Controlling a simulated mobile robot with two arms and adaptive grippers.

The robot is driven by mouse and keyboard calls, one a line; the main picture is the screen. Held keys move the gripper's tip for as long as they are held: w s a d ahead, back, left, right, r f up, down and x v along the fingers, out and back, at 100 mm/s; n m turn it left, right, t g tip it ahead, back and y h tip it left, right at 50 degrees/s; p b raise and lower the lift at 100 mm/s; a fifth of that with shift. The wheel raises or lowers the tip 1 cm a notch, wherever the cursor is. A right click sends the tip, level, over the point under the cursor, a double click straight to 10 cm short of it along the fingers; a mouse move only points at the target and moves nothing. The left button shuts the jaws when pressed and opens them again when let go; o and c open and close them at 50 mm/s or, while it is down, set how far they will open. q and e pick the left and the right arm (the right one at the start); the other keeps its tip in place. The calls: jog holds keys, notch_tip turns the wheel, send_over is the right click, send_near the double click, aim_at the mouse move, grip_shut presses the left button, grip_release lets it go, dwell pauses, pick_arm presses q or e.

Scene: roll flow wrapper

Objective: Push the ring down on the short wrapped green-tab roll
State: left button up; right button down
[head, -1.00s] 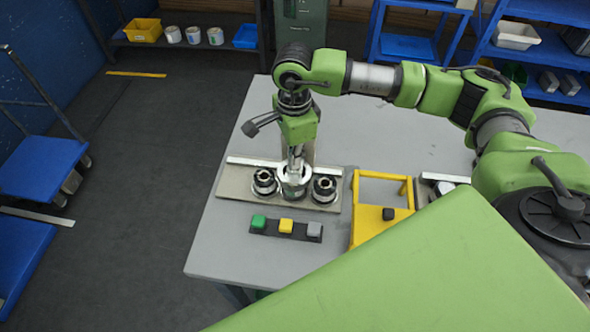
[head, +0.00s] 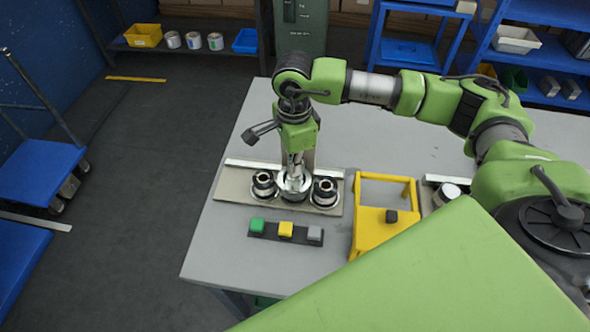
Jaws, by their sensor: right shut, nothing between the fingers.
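My right gripper (head: 295,183) reaches straight down over the middle station of a beige plate (head: 235,197) on the grey table. It is shut, with nothing between its fingers. A pale, shiny ring (head: 283,187) shows around the fingertips. The gripper hides most of the middle station, so I cannot tell how far down the ring sits or make out the roll and any green tab under it. My left gripper is not in view.
Dark-and-silver round stations stand close on the left (head: 264,185) and right (head: 325,192). A bar with green, yellow and grey blocks (head: 286,230) lies in front. A yellow frame (head: 368,228) stands to the right, with a white-topped round thing (head: 447,192) beyond.

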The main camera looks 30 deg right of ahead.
notch_tip(320, 180, up, 8)
jog(key=p, duration=0.4)
jog(key=shift+r, duration=0.25)
dwell(0.3)
dwell(0.4)
